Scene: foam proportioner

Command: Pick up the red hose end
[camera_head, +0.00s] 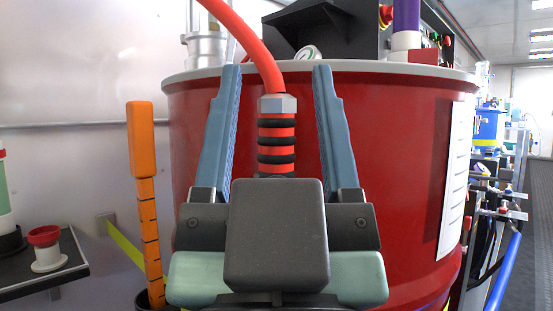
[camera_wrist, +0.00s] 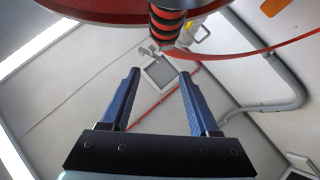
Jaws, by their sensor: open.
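The red hose end (camera_head: 276,140) hangs upright in front of the red drum in the head view. It has a grey hex fitting on top and black rings around a red body. Its lower end is hidden behind my gripper. My gripper (camera_head: 277,70) is open, its two blue fingers pointing up and appearing either side of the hose end. In the wrist view the ringed hose end (camera_wrist: 167,22) is at the top, beyond the open fingertips (camera_wrist: 160,73) and not between them. The fingers touch nothing that I can see.
The large red drum (camera_head: 400,150) stands close behind the hose end, with a grey rim. An orange ribbed tool (camera_head: 142,150) stands upright at the left. A small shelf (camera_head: 60,265) with a red-and-white cup is at the far left. Piping and equipment line the right.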

